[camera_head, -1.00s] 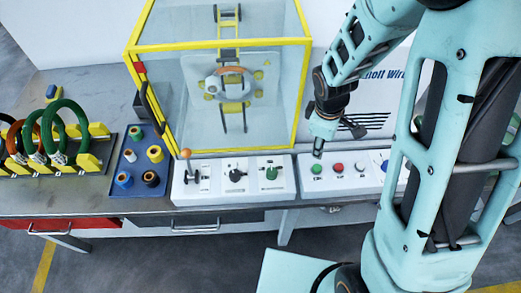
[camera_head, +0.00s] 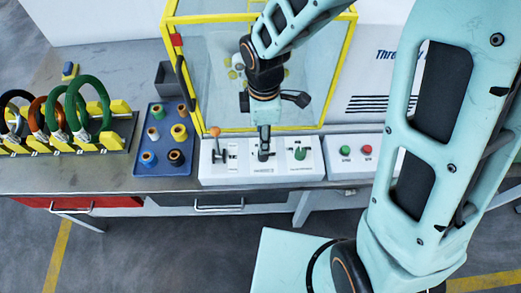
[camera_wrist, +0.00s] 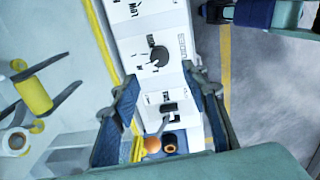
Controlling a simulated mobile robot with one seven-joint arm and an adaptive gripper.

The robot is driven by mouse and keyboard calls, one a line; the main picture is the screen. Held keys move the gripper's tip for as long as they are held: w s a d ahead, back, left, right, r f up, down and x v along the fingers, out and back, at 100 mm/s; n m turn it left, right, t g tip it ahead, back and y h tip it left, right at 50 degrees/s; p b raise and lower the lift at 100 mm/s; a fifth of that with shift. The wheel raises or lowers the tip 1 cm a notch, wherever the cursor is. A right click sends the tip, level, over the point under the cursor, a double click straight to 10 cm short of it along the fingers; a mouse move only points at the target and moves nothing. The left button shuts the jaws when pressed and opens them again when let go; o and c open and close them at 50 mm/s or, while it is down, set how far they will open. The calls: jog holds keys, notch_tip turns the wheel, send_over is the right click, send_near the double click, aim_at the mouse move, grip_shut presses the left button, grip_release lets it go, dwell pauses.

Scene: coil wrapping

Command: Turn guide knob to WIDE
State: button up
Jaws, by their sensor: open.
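The white control panel (camera_head: 233,173) stands below the clear cabinet, with a lever, a black knob and a green knob (camera_head: 300,153). In the wrist view the black knob (camera_wrist: 160,56) sits mid-panel with small labels around it. In the wrist view my gripper (camera_wrist: 167,88) is open and empty. The black knob shows beyond the fingertips; contact is not visible.
The orange-balled lever (camera_head: 215,133) stands just left of my gripper. The yellow-framed cabinet (camera_head: 205,75) is close behind. A blue tray (camera_head: 142,170) of spools lies left; a button box (camera_head: 345,170) stands right.

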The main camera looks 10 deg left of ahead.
notch_tip(320, 180, down, 9)
jog(key=shift+w+r, duration=0.1)
dwell(0.3)
grip_shut()
